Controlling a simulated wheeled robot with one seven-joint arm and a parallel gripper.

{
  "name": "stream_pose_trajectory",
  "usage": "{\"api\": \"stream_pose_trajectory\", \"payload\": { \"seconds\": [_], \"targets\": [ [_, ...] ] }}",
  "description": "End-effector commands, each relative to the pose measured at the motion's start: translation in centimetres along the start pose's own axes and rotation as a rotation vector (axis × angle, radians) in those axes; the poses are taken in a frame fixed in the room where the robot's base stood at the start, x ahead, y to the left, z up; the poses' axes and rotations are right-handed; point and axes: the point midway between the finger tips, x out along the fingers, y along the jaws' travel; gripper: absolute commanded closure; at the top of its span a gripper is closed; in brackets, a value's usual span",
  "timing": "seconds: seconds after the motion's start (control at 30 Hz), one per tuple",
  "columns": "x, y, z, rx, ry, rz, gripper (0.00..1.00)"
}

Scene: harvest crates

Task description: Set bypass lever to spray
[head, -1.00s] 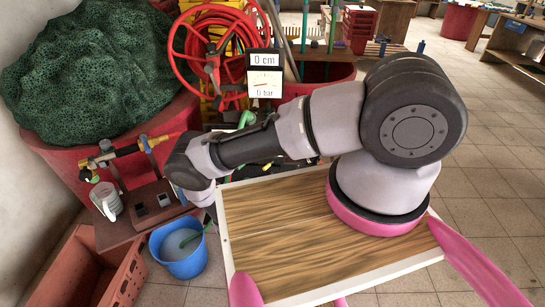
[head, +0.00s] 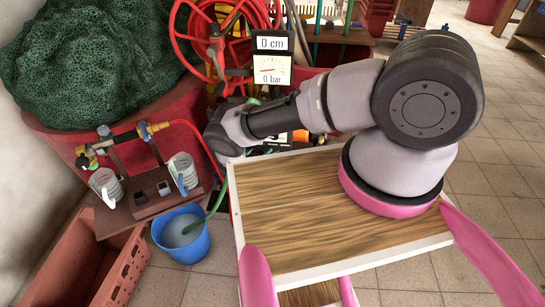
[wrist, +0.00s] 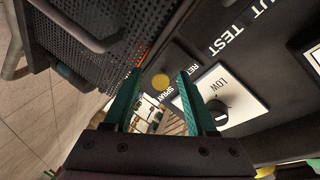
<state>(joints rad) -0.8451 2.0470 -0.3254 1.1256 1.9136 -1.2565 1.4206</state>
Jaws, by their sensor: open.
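In the wrist view a round yellow knob (wrist: 161,81), likely the bypass lever's end, shows between the fingertips of my gripper (wrist: 160,84). It lies over a dark plate (wrist: 182,66) with the partly hidden words "RET…" and "SPRAY". Which word the lever points to cannot be told. The two green fingers are apart, and nothing is seen held between them. Whether they touch the knob cannot be told. In the head view my arm hides the lever, and the gripper is not clearly visible.
A black dial (wrist: 217,110) on a white plate marked "LOW" sits close right of the fingers. A perforated dark box (wrist: 95,45) is at left. In the head view, a display (head: 271,58) reads 0 cm and 0 bar. A blue bucket (head: 182,240) stands below the bench (head: 115,222).

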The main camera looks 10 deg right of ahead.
Motion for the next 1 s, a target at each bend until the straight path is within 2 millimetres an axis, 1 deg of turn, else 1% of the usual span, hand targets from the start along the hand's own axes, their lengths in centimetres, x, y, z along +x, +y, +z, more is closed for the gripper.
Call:
{"api": "stream_pose_trajectory", "payload": {
  "seconds": [0.03, 0.13, 0.43, 0.47, 0.5, 0.57, 0.6, 1.0],
  "targets": [
    [0.60, 0.01, -0.05, 0.001, 0.001, 0.000, 0.43],
    [1.24, -0.04, 0.00, 0.001, 0.000, 0.000, 0.43],
    [1.51, -0.03, -0.01, 0.000, 0.000, 0.000, 0.43],
    [1.51, -0.04, -0.01, 0.000, 0.000, 0.000, 0.47],
    [1.50, -0.04, -0.01, 0.000, 0.000, 0.000, 0.62],
    [1.50, -0.04, -0.01, 0.000, 0.000, 0.000, 0.85],
    [1.49, -0.04, -0.01, 0.000, 0.000, 0.000, 1.00],
    [1.42, 0.10, -0.23, -0.011, -0.035, -0.022, 1.00]
  ]
}}
